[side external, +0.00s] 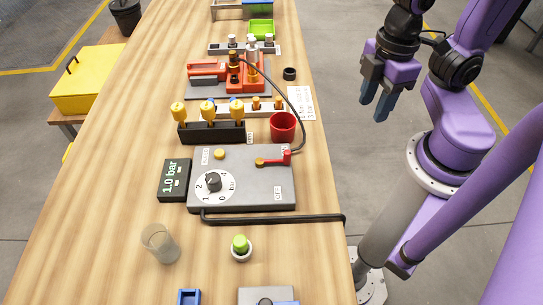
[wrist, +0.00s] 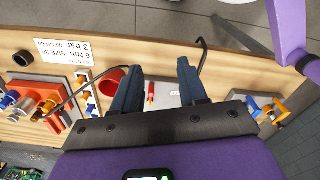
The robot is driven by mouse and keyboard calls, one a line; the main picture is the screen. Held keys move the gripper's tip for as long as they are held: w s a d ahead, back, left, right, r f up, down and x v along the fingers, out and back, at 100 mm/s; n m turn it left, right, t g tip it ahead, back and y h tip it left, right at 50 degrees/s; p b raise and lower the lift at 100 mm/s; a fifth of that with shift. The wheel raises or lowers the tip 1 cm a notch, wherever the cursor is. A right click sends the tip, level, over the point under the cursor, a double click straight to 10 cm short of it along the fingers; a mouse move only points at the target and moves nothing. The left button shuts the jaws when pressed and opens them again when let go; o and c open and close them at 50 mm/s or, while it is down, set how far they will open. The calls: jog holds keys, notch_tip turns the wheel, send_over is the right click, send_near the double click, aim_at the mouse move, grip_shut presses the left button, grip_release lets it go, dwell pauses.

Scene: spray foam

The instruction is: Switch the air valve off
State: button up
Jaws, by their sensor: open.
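The grey air panel (side external: 240,193) lies on the wooden bench. Its air valve has a red lever (side external: 286,158) near the far right corner, running from a brass-coloured pivot toward the right edge, with a hose end beside it. An OFF label (side external: 278,194) sits nearer the front. The red lever (wrist: 151,92) also shows between the fingers in the wrist view. My gripper (side external: 376,105) is open and empty, raised to the right of the bench and well apart from the valve. In the wrist view my gripper (wrist: 158,75) has its fingers spread.
The panel also holds a black knob (side external: 213,182) on a dial. A display (side external: 174,181) reads 1.0 bar. A red cup (side external: 283,127) and a black rack (side external: 211,134) of yellow-handled tools stand behind it. A black hose (side external: 270,218) crosses the front.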

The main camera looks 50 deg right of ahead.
jog(key=c, duration=0.5)
jog(key=shift+w+a, duration=0.1)
jog(key=shift+w, duration=0.05)
grip_shut()
jog(key=w+a+f+m+g, duration=0.1)
jog(key=w+a+m, duration=0.1)
jog(key=w+m, duration=0.3)
jog(key=w+a+f+m+g, duration=0.1)
jog(key=w+a+m+g, duration=0.1)
jog(key=w+m, duration=0.3)
jog(key=w+a+f+m+g+y, duration=0.1)
jog(key=w+a+m, duration=0.2)
jog(key=w+m, duration=0.3)
jog(key=shift+w+a, duration=0.35)
jog(key=shift+w, duration=2.45)
